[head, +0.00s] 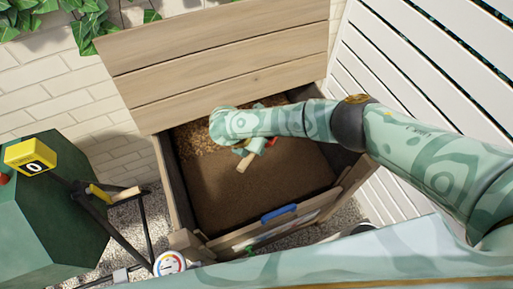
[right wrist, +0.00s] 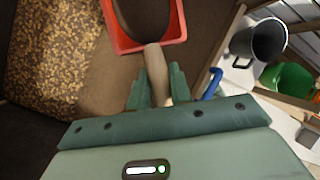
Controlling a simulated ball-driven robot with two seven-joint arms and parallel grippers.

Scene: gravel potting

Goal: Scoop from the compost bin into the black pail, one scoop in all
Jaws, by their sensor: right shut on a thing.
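The wooden compost bin (head: 171,185) stands open in the head view, with brown compost (head: 235,200) inside and coarser yellowish bits at the back left. My right gripper (right wrist: 156,85) is shut on the wooden handle of a red scoop (right wrist: 180,22). In the head view the right gripper (head: 252,146) is inside the bin outline, mostly hidden under my arm. The scoop's inside looks brown; I cannot tell whether it holds compost or touches the surface. The black pail (right wrist: 262,38) shows outside the bin at the right of the wrist view. My left gripper is out of view.
A green bucket (right wrist: 287,80) is beside the pail. A blue handle-like thing (head: 278,213) lies at the bin's front edge. The raised wooden lid (head: 215,60) stands behind. A white slatted fence (head: 400,55) is at right, a green container (head: 45,205) with a yellow display at left.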

